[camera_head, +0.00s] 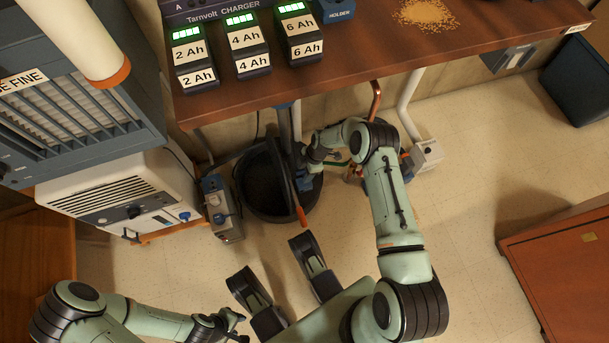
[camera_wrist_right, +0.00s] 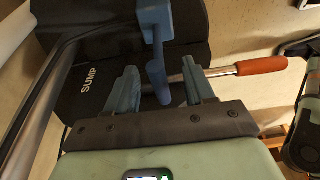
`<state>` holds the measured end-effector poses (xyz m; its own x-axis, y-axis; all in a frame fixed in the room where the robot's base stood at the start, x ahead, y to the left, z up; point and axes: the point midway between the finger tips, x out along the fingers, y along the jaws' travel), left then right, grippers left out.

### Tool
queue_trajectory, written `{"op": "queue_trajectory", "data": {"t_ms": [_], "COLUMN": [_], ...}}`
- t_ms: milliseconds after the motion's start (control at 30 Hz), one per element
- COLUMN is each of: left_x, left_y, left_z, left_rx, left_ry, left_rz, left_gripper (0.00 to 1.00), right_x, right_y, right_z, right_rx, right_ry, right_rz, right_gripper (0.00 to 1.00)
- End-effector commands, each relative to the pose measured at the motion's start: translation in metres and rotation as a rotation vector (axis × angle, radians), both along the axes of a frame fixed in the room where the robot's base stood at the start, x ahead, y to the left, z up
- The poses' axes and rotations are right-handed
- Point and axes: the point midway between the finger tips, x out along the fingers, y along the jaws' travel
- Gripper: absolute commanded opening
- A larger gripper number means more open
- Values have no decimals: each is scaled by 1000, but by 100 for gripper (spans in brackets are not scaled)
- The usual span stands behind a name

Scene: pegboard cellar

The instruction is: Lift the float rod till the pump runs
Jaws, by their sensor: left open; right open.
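The black sump basin (camera_head: 253,205) stands on the floor under the bench; its wall with the word SUMP shows in the right wrist view (camera_wrist_right: 62,95). A blue rod with a thicker lower end (camera_wrist_right: 159,82) hangs from a blue block (camera_wrist_right: 155,14). A thin metal rod with an orange grip (camera_wrist_right: 260,66) runs sideways behind one finger; the grip also shows in the head view (camera_head: 301,216). I cannot tell which is the float rod. My right gripper (camera_wrist_right: 161,88) is open, with the blue rod's end between its fingers. My left gripper (camera_head: 240,325) is open, empty and far from the basin.
The workbench (camera_head: 390,50) overhangs the basin, with battery chargers (camera_head: 245,45) on top. A grey control box (camera_head: 222,210) stands left of the basin beside a white machine (camera_head: 125,195). A copper pipe (camera_head: 374,100) comes down behind my right arm.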

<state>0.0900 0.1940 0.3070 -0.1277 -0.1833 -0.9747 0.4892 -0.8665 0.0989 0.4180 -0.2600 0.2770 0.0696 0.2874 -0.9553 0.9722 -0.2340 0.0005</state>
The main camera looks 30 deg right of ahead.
Motion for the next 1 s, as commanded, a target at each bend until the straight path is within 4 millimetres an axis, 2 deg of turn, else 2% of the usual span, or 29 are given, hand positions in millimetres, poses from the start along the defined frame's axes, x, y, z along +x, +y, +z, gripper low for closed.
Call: {"op": "queue_trajectory", "data": {"t_ms": [33,133,167,467,1000], "left_x": [0,0,0,0,-2], "left_y": [0,0,0,0,0], "left_z": [0,0,0,1,8], "left_rx": [0,0,0,0,0], "left_ry": [0,0,0,0,1], "left_rz": [0,0,0,0,0], "left_gripper": [43,43,43,43,43], "right_x": [0,0,0,0,0], "right_y": [0,0,0,0,0], "right_z": [0,0,0,2,18], "right_rx": [0,0,0,0,0], "right_ry": [0,0,0,0,1], "right_rz": [0,0,0,0,0], "right_gripper": [43,11,6,7,7]}}
